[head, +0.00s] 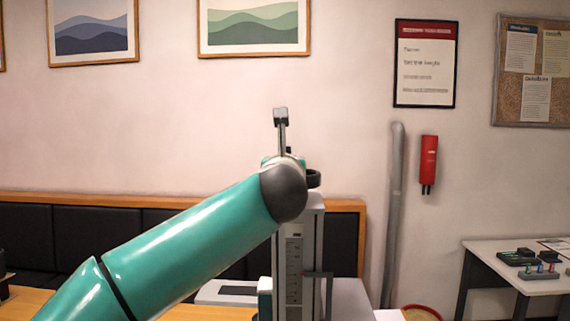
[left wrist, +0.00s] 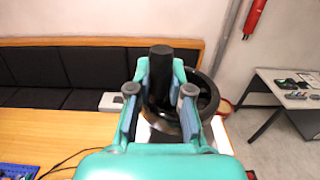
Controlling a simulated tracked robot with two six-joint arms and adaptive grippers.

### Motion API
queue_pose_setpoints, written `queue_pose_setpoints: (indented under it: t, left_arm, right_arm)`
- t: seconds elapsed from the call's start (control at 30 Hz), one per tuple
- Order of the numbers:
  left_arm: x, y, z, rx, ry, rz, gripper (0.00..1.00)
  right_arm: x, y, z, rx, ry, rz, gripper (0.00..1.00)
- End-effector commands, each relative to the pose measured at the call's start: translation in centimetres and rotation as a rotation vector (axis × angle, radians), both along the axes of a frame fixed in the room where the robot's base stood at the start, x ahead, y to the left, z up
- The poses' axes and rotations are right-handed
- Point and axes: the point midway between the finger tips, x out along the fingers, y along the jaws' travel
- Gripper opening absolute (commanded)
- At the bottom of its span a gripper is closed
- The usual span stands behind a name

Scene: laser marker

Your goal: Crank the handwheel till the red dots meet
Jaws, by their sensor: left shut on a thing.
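In the left wrist view, my left gripper (left wrist: 160,98) has its two fingers on either side of the upright dark crank handle (left wrist: 161,66), shut on it. The black handwheel (left wrist: 208,97) shows behind and to the right of the fingers. In the head view, my left arm reaches from the lower left to the top of the grey marker column (head: 313,235), and its wrist hides the gripper and most of the handwheel (head: 314,178). The column's front carries a vertical scale. No red dots are visible in either view. My right gripper is not in view.
A wooden table (left wrist: 50,140) lies under the machine, with cables and a blue item at its left. A dark padded bench (left wrist: 40,75) runs along the wall behind. A side table (head: 520,262) with small parts stands at the right.

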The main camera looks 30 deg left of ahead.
Motion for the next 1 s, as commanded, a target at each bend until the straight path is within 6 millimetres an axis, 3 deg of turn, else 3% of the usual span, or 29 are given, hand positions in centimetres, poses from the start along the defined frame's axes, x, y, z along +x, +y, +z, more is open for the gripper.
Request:
queue_pose_setpoints:
  t: [1.0]
  left_arm:
    - [0.01,-0.59,-0.11,-0.002,0.002,0.051,0.0]
  right_arm:
    - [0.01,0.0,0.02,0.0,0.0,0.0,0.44]
